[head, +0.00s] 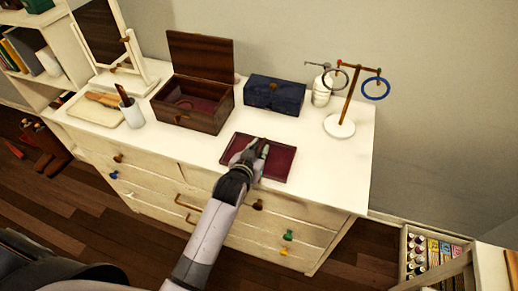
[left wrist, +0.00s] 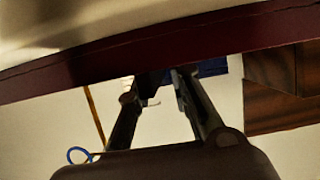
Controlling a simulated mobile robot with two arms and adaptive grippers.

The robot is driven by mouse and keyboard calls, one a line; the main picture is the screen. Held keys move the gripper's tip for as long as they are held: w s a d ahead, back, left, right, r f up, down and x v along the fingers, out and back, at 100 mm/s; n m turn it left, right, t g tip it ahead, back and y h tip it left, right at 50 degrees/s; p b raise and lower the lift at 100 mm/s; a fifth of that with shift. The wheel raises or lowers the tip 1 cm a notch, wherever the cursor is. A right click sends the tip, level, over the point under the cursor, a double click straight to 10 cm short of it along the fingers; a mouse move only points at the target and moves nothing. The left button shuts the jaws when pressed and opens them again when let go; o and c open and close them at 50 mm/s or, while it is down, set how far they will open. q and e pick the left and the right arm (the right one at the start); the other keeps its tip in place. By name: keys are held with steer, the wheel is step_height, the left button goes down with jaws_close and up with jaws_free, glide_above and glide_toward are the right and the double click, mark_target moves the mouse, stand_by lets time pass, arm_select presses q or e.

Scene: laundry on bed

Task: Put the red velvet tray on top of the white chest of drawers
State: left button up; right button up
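The red velvet tray (head: 275,168) is a flat dark red rectangle at the front edge of the white chest of drawers (head: 345,165), in the head view. It lies on the chest's top or just above it; I cannot tell which. My left gripper (head: 258,150) is over the tray, and its hand covers part of it. In the left wrist view, the tray's dark red edge (left wrist: 90,57) crosses the top. The gripper's two fingers (left wrist: 162,76) lean together with a narrow gap, their tips close to that edge. Whether they grip it is unclear. My right gripper is out of view.
An open wooden box (head: 195,105), a dark blue box (head: 273,94), a ring stand (head: 340,124), a white bottle (head: 322,90), a brush cup (head: 132,115) and a mirror (head: 104,35) stand on the chest. Its right front top is clear. A crate of bottles (head: 405,250) stands lower right.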

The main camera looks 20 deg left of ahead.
arm_select(q)
steer(key=shift+o, duration=0.5)
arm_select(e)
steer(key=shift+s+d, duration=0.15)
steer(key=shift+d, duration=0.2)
arm_select(q)
steer(key=shift+r, duration=0.2)
steer(key=v, duration=1.2)
steer(key=shift+b, duration=0.45)
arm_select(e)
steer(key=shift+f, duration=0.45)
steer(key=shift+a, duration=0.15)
